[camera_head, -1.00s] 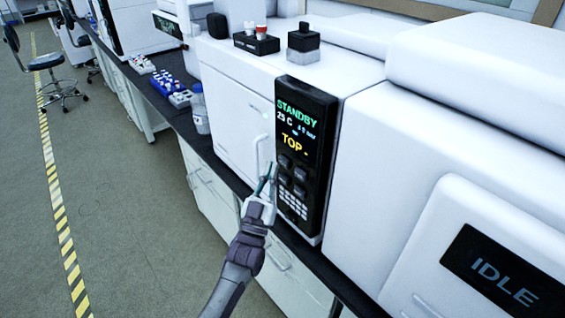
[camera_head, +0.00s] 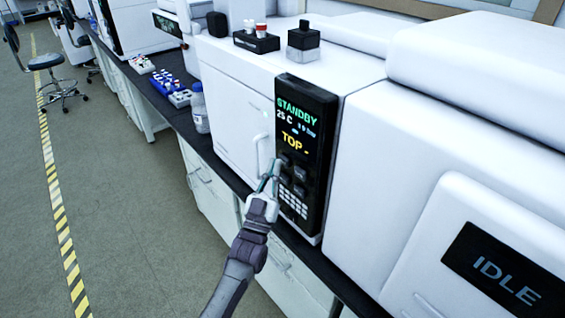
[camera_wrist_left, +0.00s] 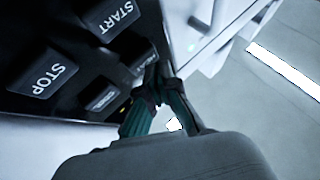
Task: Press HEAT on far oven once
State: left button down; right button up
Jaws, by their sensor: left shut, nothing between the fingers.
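A white oven has a tall black control panel (camera_head: 303,160) with a lit display reading STANDBY, 25 C and TOP. Below the display are dark buttons (camera_head: 300,172) and a pale keypad (camera_head: 293,204). My left gripper (camera_head: 276,166) is shut and empty, its tips at the left side of the upper buttons. In the left wrist view, its fingertips (camera_wrist_left: 158,75) are close to a dark button beside START (camera_wrist_left: 112,18); contact cannot be told. STOP (camera_wrist_left: 45,72) is also readable there. My right gripper is not in view.
The oven door handle (camera_head: 258,152) stands just left of the gripper. A white machine reading IDLE (camera_head: 505,283) is at the right. Another machine with a dark display (camera_head: 168,25) stands farther back. A bottle (camera_head: 200,108) and blue rack (camera_head: 168,82) sit on the bench.

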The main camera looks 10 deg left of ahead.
pick_arm(q)
jog(key=shift+w+d+b, duration=0.3)
jog(key=shift+w, duration=0.05)
dwell(0.8)
dwell(0.4)
jog(key=shift+s+a+p, duration=0.45)
jog(key=shift+s+a, duration=0.1)
jog(key=shift+s, duration=0.15)
jog(key=s+a+p, duration=0.1)
jog(key=s, duration=0.1)
jog(key=s+a+p, duration=0.1)
jog(key=s+a, duration=0.1)
dwell(0.9)
